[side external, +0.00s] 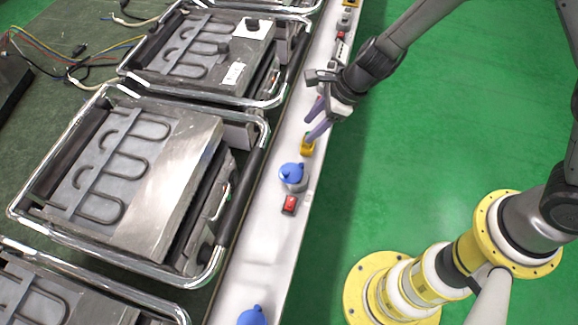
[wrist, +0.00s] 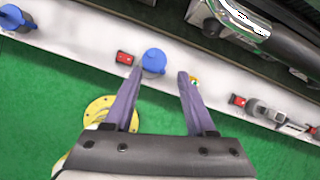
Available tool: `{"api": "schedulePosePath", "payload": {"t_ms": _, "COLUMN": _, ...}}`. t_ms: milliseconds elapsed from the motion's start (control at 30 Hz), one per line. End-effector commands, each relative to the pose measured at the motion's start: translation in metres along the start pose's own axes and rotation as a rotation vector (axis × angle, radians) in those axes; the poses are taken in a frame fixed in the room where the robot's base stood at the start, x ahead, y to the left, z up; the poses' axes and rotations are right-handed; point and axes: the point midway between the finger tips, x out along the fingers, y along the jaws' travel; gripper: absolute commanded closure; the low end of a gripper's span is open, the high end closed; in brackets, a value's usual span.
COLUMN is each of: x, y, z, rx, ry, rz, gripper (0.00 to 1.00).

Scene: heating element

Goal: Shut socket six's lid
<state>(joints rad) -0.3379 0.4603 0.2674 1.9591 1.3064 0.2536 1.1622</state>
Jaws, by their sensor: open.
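A blue lid (side external: 292,172) sits on a round grey socket on the white rail. The same lid shows in the wrist view (wrist: 153,61). I cannot tell from any label which socket is number six, nor clearly whether this lid is fully down. My gripper (side external: 307,131) is open and empty above the rail, just beyond the blue-lidded socket, near a small yellow part (side external: 307,148). In the wrist view, my gripper's purple fingertips (wrist: 160,74) are apart. The left one overlaps the edge of the blue lid, and the right one is beside the yellow part (wrist: 194,80); contact cannot be told.
A red switch (side external: 290,205) sits beside the socket. Another blue lid (side external: 252,317) is nearer the camera. A grey fixture (wrist: 264,110) and another red switch (wrist: 238,100) lie farther along the rail. Heaters with chrome frames (side external: 140,185) line the left.

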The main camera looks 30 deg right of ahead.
Motion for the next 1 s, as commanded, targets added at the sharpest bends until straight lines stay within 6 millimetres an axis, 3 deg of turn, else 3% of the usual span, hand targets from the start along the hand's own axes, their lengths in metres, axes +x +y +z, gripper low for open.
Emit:
{"api": "schedulePosePath", "payload": {"t_ms": 33, "x": 0.016, "y": 0.006, "z": -0.007, "rx": 0.029, "ry": 0.024, "rz": 0.015, "gripper": 0.44}}
{"api": "schedulePosePath", "payload": {"t_ms": 100, "x": 0.029, "y": 0.011, "z": -0.013, "rx": 0.058, "ry": 0.044, "rz": 0.026, "gripper": 0.44}}
{"api": "schedulePosePath", "payload": {"t_ms": 367, "x": 0.053, "y": 0.016, "z": -0.019, "rx": 0.084, "ry": 0.062, "rz": 0.035, "gripper": 0.44}}
{"api": "schedulePosePath", "payload": {"t_ms": 800, "x": 0.134, "y": 0.019, "z": -0.024, "rx": 0.082, "ry": 0.062, "rz": 0.035, "gripper": 0.44}}
{"api": "schedulePosePath", "payload": {"t_ms": 1000, "x": 0.163, "y": 0.02, "z": -0.025, "rx": 0.081, "ry": 0.061, "rz": 0.034, "gripper": 0.44}}
